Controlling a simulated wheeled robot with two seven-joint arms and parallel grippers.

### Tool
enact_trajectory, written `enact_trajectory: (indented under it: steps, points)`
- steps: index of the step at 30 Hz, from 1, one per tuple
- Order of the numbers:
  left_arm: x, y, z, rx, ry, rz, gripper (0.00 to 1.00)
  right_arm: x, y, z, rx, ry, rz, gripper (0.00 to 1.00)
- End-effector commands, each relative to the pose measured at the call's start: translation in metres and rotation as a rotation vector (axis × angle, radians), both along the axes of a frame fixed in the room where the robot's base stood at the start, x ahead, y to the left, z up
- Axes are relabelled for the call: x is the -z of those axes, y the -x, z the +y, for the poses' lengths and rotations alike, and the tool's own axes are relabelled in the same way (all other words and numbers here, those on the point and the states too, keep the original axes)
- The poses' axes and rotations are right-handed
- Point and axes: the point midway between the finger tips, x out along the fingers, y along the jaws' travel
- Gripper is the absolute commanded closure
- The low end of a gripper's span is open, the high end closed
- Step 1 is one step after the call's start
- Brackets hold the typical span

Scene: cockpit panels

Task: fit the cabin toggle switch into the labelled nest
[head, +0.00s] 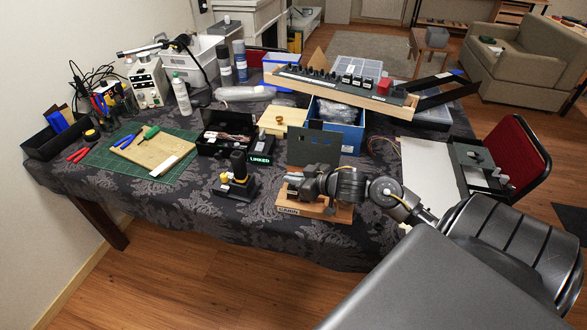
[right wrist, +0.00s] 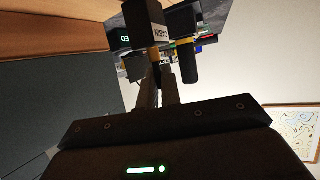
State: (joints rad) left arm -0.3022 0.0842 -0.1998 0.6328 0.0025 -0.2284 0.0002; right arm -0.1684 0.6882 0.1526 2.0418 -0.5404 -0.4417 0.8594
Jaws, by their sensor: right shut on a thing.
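My right gripper (head: 294,182) reaches in from the right over a light wooden stand (head: 285,211) with a white front label reading CABIN. A dark upright panel (head: 313,148) stands at the stand's back. In the right wrist view, the fingers (right wrist: 158,76) are shut on the cabin toggle switch (right wrist: 142,20), a dark block with a white face marked CABIN. In the head view the gripper mostly hides the switch. I cannot tell whether the switch touches the stand. My left gripper is out of view.
A small black device with a yellow knob (head: 238,180) stands left of the stand. Behind it is a black box with a green LINKED display (head: 260,160). A long switch panel (head: 340,90) lies farther back. Bare patterned cloth (head: 185,205) lies at front left.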

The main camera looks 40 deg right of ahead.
Motion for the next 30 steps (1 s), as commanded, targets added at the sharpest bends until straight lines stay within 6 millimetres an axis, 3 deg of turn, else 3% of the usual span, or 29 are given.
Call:
enact_trajectory:
  steps: [17,30]
  points:
    - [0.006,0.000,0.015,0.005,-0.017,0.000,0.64,0.015,0.000,0.000,0.000,-0.001,-0.001,1.00]
    - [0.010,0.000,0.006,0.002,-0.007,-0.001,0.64,0.026,0.000,0.000,0.000,0.000,0.000,1.00]
